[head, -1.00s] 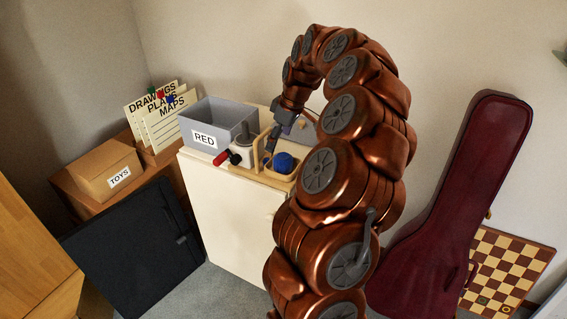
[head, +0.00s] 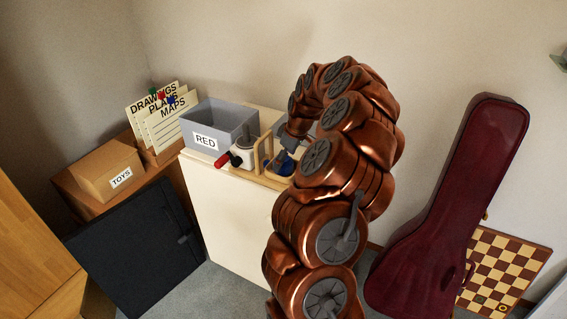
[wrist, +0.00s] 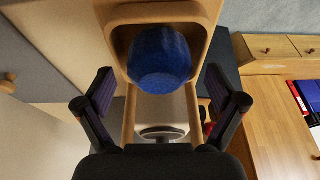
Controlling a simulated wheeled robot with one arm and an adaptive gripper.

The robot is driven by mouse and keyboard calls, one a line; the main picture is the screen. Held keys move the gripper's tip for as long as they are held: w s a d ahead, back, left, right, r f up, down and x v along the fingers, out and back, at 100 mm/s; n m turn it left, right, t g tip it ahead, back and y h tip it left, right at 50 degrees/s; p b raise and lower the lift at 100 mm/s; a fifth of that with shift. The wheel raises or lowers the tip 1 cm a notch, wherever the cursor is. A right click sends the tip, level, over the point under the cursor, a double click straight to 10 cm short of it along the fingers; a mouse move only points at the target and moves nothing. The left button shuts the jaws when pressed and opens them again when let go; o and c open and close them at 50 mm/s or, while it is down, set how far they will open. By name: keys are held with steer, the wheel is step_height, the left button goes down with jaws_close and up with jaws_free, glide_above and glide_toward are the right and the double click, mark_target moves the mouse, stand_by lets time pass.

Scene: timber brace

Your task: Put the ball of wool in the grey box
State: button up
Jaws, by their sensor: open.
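The blue ball of wool (head: 286,168) sits in a small wooden tray (wrist: 113,42) on top of the white cabinet. The wrist view shows the ball (wrist: 160,58) large, at the tray's near end. My gripper (head: 283,152) is open and empty over the tray. Its two fingers (wrist: 160,88) spread to either side of the ball's near edge, with no clear contact. The grey box (head: 229,142), labelled RED, stands on the cabinet to the left of the tray. Its floor is hidden in the head view.
The white cabinet (head: 230,215) has little free top. A TOYS carton (head: 95,172) and card rack stand left. A dark red instrument case (head: 440,215) leans right.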

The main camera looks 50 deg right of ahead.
steer(key=shift+f, duration=0.15)
steer(key=c, duration=1.4)
steer(key=shift+o, duration=0.2)
